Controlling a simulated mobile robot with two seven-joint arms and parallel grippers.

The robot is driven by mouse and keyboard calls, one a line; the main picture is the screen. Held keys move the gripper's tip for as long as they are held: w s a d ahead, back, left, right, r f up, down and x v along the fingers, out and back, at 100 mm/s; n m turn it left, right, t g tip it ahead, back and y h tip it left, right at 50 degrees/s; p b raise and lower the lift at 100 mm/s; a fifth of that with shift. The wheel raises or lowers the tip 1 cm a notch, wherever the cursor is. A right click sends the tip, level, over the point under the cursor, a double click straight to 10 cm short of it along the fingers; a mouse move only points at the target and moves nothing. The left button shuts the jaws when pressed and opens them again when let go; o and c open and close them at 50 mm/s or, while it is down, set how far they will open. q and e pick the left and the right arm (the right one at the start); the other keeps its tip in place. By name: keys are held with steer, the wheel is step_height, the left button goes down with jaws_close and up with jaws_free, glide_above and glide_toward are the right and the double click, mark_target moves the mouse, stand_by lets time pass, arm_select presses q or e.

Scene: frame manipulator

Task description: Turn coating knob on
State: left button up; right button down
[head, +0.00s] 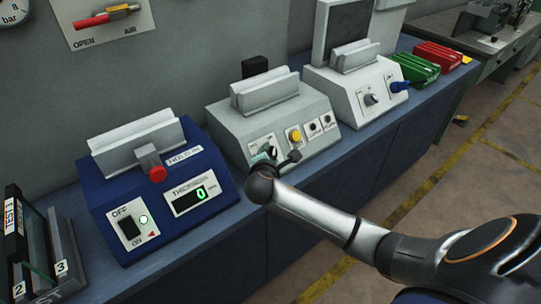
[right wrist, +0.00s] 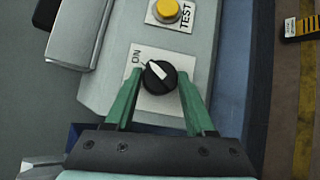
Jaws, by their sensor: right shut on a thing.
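A round black knob (right wrist: 158,77) with a white pointer sits on a white plate marked ON, on the grey-white middle device (head: 305,108). The pointer tilts up and left, toward the side of the ON mark, in the right wrist view. My right gripper (right wrist: 160,98) has its green fingers on either side of the knob and is shut on it. In the head view, the right gripper (head: 270,158) is at the front left of this device, where the arm and fingers partly hide the knob. I cannot read a coating label. My left gripper is not in view.
A yellow TEST button (head: 294,136) is beside the knob plate. A blue device (head: 150,185) with a red button and display stands left. Another white device (head: 352,92) with a knob stands right, then green (head: 415,68) and red (head: 437,56) blocks. The floor in front is clear.

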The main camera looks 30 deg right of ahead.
steer(key=shift+c, duration=1.2)
jaws_free()
steer(key=shift+s, duration=0.1)
steer(key=v, duration=1.2)
steer(key=shift+a+r, duration=0.1)
steer(key=shift+a, duration=0.05)
